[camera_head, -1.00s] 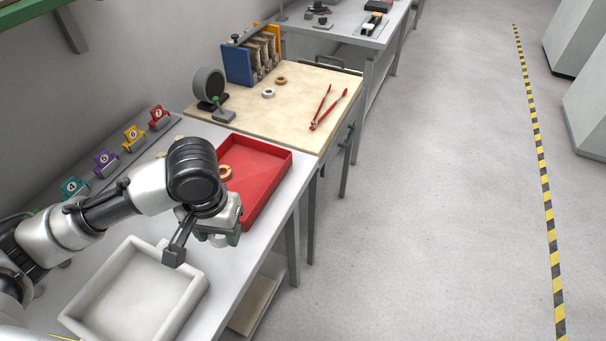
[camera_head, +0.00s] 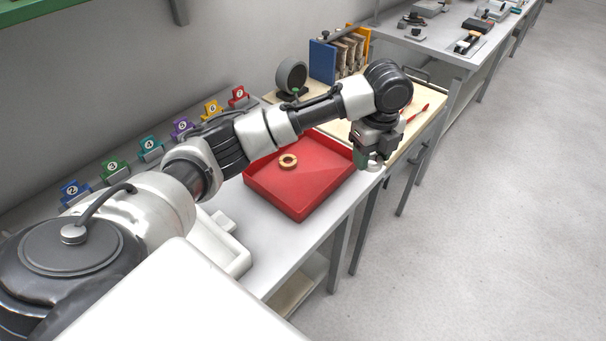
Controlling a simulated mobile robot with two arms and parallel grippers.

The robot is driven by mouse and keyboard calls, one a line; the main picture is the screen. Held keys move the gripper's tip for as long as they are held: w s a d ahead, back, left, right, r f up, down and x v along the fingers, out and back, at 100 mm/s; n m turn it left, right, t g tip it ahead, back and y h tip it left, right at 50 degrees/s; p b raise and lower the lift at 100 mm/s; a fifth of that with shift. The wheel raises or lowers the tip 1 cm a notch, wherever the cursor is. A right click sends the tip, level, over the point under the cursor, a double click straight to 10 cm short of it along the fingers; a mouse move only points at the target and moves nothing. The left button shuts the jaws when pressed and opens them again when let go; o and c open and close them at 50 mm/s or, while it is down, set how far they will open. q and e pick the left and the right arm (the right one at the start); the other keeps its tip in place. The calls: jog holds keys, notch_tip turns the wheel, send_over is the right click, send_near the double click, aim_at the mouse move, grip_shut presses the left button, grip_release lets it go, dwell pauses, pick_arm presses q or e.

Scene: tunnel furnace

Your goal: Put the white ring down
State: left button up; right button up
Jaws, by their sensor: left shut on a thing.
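My left gripper (camera_head: 370,158) points down past the right rim of the red tray, near the front edge of the wooden-topped table (camera_head: 428,116). It is shut on a small pale ring-shaped thing (camera_head: 375,162), which appears to be the white ring. The fingers and gripper body partly hide it, and it seems held up in the air. My right gripper is out of view.
The red tray (camera_head: 300,204) holds a tan ring (camera_head: 288,161). A white tray (camera_head: 240,262) is mostly hidden by my arm. Numbered coloured holders (camera_head: 150,146) line the wall. Red tongs (camera_head: 418,113) and blue binder (camera_head: 322,62) are behind the gripper.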

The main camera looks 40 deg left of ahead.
pick_arm(q)
jog(key=m, duration=0.2)
jog(key=p, duration=0.2)
send_over(317, 182)
notch_tip(317, 182, down, 7)
jog(key=shift+r, duration=0.2)
jog(key=shift+f, duration=2.1)
jog(key=shift+f, duration=0.15)
jog(key=o, duration=0.9)
notch_tip(317, 182, up, 12)
jog(key=shift+r+b, duration=0.2)
jog(key=shift+b, duration=0.2)
